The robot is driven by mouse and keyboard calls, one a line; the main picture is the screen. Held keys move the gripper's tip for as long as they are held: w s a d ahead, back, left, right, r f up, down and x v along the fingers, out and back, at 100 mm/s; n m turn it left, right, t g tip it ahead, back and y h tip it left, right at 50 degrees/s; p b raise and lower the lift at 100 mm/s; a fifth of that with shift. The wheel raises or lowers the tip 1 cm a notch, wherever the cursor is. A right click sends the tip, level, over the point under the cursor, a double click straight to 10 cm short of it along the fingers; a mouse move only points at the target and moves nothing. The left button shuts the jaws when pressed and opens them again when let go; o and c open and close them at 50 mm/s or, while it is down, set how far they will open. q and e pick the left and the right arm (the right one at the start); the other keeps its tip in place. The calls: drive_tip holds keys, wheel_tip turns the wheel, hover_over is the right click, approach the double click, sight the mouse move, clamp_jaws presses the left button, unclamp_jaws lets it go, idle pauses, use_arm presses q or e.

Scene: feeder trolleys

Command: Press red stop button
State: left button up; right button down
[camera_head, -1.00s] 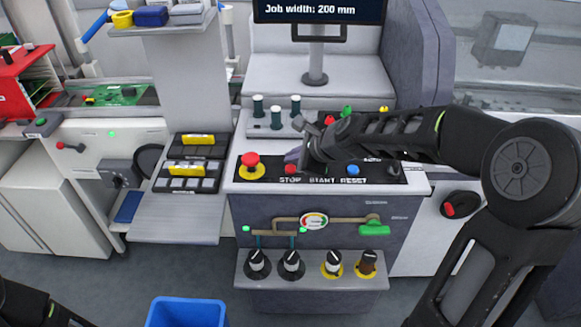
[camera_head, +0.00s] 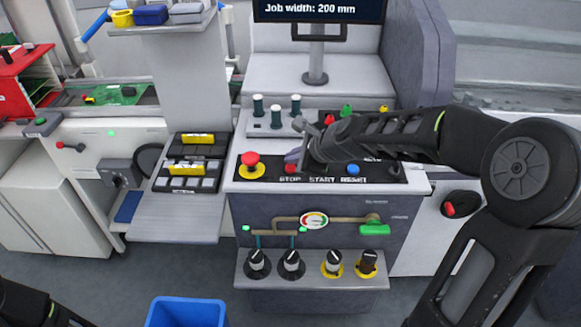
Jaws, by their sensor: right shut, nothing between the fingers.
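The red stop button (camera_head: 291,169) is a small red cap on the black control panel, just above the label STOP (camera_head: 290,179). It is partly hidden by my right gripper (camera_head: 294,157), which is shut and empty with its fingertips at or just above the button. I cannot tell whether they touch. A larger red mushroom button on a yellow base (camera_head: 250,163) stands to the left on the same panel. A blue button (camera_head: 352,169) sits above the label RESET. The spot above START is hidden by my right gripper. My left gripper is not in view; only part of my left arm shows at bottom left.
A blue bin (camera_head: 186,312) stands on the floor. A keyboard-like tray (camera_head: 188,168) lies left.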

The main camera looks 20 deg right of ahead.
sight(293, 169)
drive_tip(key=shift+f+b, duration=0.45)
drive_tip(key=shift+f, duration=0.25)
idle(0.6)
drive_tip(key=shift+r, duration=0.1)
drive_tip(key=shift+r+p, duration=0.8)
drive_tip(key=shift+p, duration=0.15)
wheel_tip(293, 169, up, 5)
drive_tip(key=p, duration=0.5)
idle(0.8)
